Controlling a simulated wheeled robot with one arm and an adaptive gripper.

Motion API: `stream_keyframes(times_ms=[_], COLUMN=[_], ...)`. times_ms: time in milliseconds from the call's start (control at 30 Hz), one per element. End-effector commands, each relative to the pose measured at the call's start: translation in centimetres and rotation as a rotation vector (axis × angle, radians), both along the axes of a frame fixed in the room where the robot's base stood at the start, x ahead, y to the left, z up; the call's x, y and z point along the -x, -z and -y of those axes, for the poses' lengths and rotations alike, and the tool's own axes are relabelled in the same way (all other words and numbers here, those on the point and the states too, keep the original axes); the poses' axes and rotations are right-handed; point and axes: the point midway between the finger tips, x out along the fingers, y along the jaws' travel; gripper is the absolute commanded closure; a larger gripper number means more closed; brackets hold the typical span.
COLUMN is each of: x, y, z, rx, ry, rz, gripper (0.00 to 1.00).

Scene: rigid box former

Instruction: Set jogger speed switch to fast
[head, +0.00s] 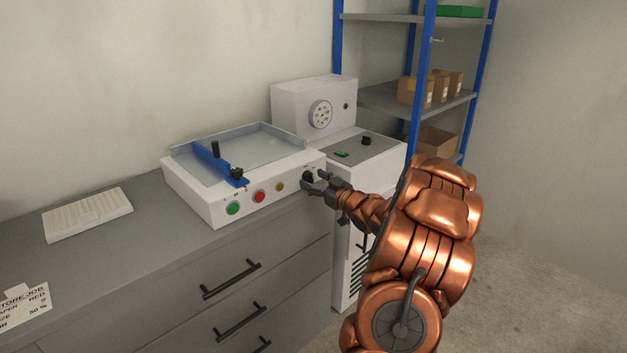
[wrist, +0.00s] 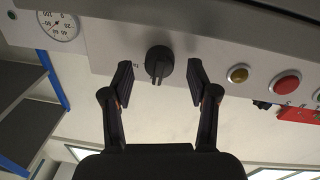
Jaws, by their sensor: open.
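The jogger (head: 195,192) is a white box with a tray top on the grey counter. Its black rotary switch (wrist: 159,64) sits on the front panel, at the right end in the head view (head: 307,176). In the wrist view the knob's raised ridge runs roughly up and down the picture. A small label beside it is too small to read. My gripper (wrist: 160,74) is open, with one finger on each side of the knob and a visible gap to it on both sides. In the head view my gripper (head: 320,184) is at the panel's right end and partly covers the switch area.
A green button (head: 233,208), a red button (head: 259,197) and a yellow button (head: 280,187) share the panel. A white machine with a dial (head: 320,114) stands to the right, before a blue-post shelf (head: 375,97).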

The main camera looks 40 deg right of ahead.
Motion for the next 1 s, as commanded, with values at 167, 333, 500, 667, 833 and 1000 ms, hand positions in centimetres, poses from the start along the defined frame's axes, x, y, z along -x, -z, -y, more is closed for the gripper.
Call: stream_keyframes(times_ms=[167,333,500,667,833,1000], x=[-0.90,-1.02,-0.99,-0.98,-0.97,-0.97], y=[0.03,0.01,0.01,0.00,0.00,0.01], z=[0.07,0.12,0.13,0.14,0.14,0.14], rx=[0.001,0.001,0.001,0.002,0.002,0.001], ry=[0.000,0.001,0.001,0.001,0.001,0.001], rz=[-0.001,-0.001,-0.002,-0.001,-0.001,-0.002], gripper=[0.41,0.41,0.45,0.62,0.80,0.97])
